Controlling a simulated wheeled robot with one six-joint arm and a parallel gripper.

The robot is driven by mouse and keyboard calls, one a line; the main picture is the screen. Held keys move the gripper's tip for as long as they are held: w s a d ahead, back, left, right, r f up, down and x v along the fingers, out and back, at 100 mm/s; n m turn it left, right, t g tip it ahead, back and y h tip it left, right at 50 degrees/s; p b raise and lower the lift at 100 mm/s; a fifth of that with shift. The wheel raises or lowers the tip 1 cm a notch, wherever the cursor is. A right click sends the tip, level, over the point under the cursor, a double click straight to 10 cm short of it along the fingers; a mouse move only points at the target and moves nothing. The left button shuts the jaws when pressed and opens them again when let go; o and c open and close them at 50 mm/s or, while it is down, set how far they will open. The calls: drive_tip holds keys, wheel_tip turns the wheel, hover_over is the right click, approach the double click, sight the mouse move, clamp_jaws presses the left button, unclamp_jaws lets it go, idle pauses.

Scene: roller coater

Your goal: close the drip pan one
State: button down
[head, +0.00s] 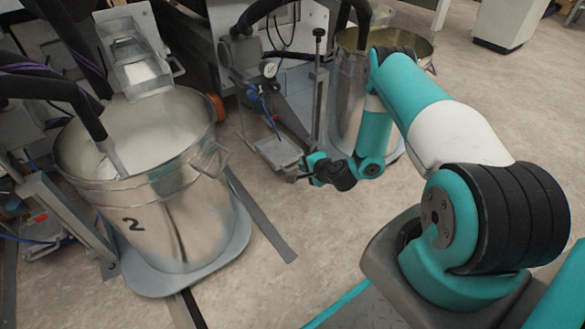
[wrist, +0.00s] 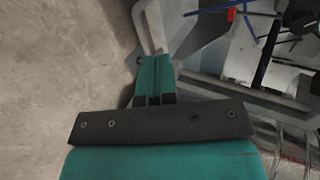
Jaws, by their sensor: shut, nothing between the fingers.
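My gripper (head: 296,179) is low at the centre of the head view, with its fingers together and empty. A small grey metal tray (head: 280,152), which looks like a drip pan, is just above and left of it. I cannot tell whether they touch. In the wrist view my gripper's teal fingers (wrist: 155,75) point up the picture towards a pale grey metal bar (wrist: 151,26). The gap between the fingertips and that bar is unclear. Another metal pan (head: 137,70) with white liquid hangs over a bucket at the left. No label tells which pan is one.
A large steel bucket (head: 185,215) marked 2 stands at the left on a grey base plate. A second steel bucket (head: 347,85) stands behind my arm. Blue hoses (wrist: 265,50) and frame parts lie right in the wrist view. Floor (head: 300,285) is clear in front.

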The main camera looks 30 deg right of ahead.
sight(289, 161)
drive_tip(key=b+x, duration=0.3)
drive_tip(key=x, duration=0.3)
drive_tip(key=shift+f, duration=0.25)
drive_tip(key=shift+w+f+b, duration=0.2)
drive_tip(key=shift+w+b, duration=0.3)
drive_tip(key=shift+w, duration=0.25)
